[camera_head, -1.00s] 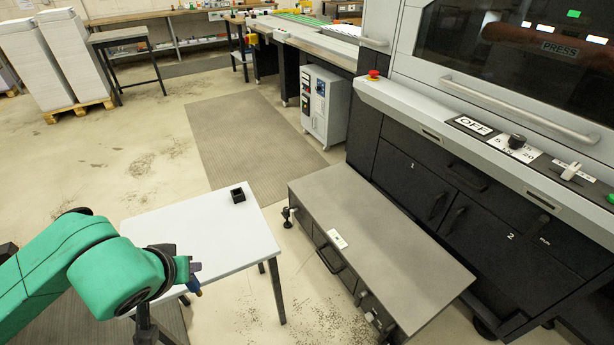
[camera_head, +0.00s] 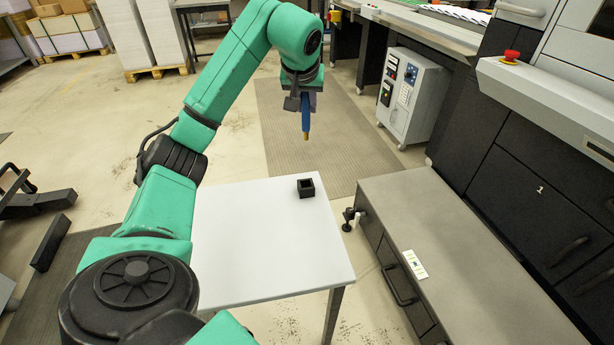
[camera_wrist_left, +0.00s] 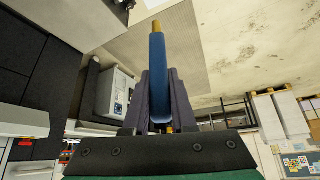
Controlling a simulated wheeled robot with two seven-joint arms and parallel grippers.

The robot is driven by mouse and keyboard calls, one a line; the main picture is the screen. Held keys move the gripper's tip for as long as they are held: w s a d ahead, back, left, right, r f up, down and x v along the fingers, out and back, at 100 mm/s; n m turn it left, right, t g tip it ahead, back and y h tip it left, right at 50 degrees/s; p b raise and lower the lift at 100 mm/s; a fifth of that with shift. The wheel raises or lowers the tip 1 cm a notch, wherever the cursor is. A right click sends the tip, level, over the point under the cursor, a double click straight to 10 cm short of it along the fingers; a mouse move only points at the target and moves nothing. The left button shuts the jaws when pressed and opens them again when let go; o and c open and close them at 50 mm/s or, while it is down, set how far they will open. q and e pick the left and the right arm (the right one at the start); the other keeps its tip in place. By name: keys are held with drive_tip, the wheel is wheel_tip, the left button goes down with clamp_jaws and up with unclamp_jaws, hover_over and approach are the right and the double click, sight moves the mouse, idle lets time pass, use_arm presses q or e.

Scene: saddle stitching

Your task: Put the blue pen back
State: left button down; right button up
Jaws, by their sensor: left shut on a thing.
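My left gripper (camera_head: 305,98) is shut on a blue pen (camera_head: 306,117). The pen hangs about upright, its brass-coloured tip down, in the air above the far right part of the white table. In the left wrist view the pen (camera_wrist_left: 159,75) stands between the two dark fingers, its tip pointing away from the gripper. A small black square holder (camera_head: 306,188) with an open top sits near the table's far right corner. It looks empty. The pen tip shows above the holder in the head view, apart from it. My right gripper is not in view.
The white table (camera_head: 265,250) is otherwise bare. The large press (camera_head: 540,180) rises behind that cabinet.

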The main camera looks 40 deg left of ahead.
use_arm(q)
wheel_tip(320, 180, down, 19)
drive_tip(key=b, duration=0.3)
drive_tip(key=shift+r, duration=0.15)
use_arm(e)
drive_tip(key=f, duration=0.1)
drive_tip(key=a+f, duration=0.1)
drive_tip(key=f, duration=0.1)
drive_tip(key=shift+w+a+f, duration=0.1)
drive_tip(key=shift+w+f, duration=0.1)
use_arm(q)
drive_tip(key=c, duration=0.7)
unclamp_jaws()
drive_tip(key=shift+c, duration=0.2)
drive_tip(key=shift+a, duration=0.1)
drive_tip(key=shift+w, duration=0.1)
